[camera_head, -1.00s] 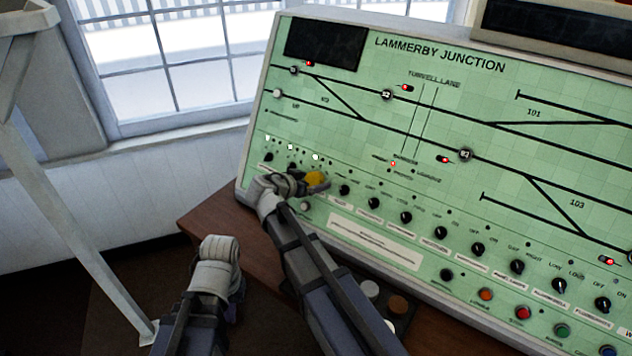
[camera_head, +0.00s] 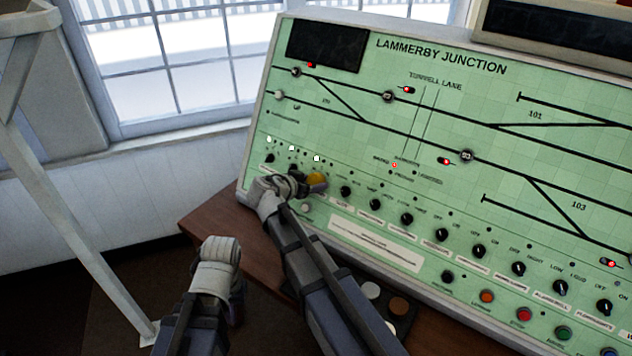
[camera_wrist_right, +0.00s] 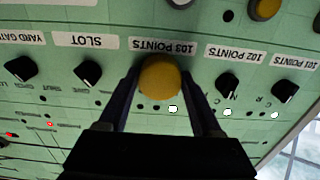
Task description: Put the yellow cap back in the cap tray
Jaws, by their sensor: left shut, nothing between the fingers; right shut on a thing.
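The yellow cap (camera_head: 316,180) is at the lower left of the green panel, between the fingers of my right gripper (camera_head: 306,186). In the right wrist view the cap (camera_wrist_right: 160,77) covers the place under the "103 POINTS" label, with a finger on each side. I cannot tell whether it still touches the switch beneath. The dark cap tray (camera_head: 406,322) lies on the desk below the panel, partly hidden by my right arm, with several round pale and brown caps in it. My left gripper (camera_head: 236,308) is low at the left, shut and apart from the panel.
Black rotary knobs stand in a row on either side of the cap, including the SLOT knob (camera_wrist_right: 88,73) and the 102 POINTS knob (camera_wrist_right: 228,82). Coloured push buttons, such as a red one (camera_head: 524,314), line the panel's lower edge. The wooden desk (camera_head: 215,222) shows bare at left.

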